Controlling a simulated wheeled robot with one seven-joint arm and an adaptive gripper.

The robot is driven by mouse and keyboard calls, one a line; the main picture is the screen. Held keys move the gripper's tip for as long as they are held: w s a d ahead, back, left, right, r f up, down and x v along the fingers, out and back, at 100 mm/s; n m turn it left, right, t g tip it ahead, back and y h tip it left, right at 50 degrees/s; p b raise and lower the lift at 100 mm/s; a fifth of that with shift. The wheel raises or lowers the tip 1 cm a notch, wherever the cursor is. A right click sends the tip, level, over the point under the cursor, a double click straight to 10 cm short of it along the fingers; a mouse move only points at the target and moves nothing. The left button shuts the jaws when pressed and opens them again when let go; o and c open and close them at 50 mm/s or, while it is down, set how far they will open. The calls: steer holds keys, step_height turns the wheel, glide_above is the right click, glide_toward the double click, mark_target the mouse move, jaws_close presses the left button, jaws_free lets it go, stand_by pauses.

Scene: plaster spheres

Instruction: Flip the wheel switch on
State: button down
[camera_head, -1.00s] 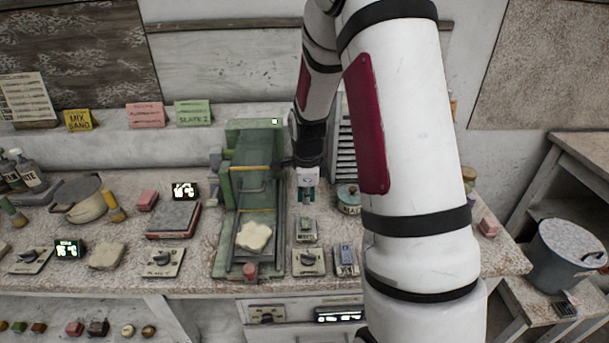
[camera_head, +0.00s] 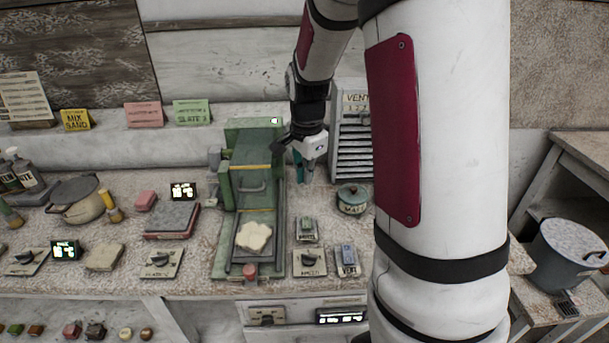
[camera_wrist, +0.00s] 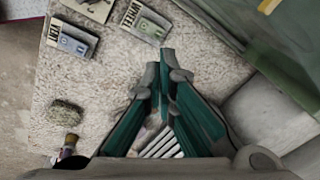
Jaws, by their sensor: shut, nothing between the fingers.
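The wheel switch (camera_head: 307,229), a small grey-green box with a label, sits on the bench right of the green machine and behind a dial plate. It also shows at the top of the wrist view (camera_wrist: 146,20), beyond the fingertips. My gripper (camera_head: 304,180) is shut and empty, pointing down over the bench behind the switch and apart from it. In the wrist view my teal fingers (camera_wrist: 165,75) come together below the switch. I cannot tell the switch's on or off position.
The green machine (camera_head: 228,235) with a pale lump stands close left. The dial plate (camera_head: 309,263) and vent switch (camera_head: 347,259) lie in front. Bare bench lies between the jar and wheel switch.

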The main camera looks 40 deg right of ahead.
steer(key=n, duration=0.3)
steer(key=n+b, duration=0.1)
steer(key=n, duration=0.7)
steer(key=shift+s+a+r, duration=0.15)
steer(key=shift+s+a, duration=0.05)
steer(key=shift+a, duration=0.1)
steer(key=shift+n, duration=0.3)
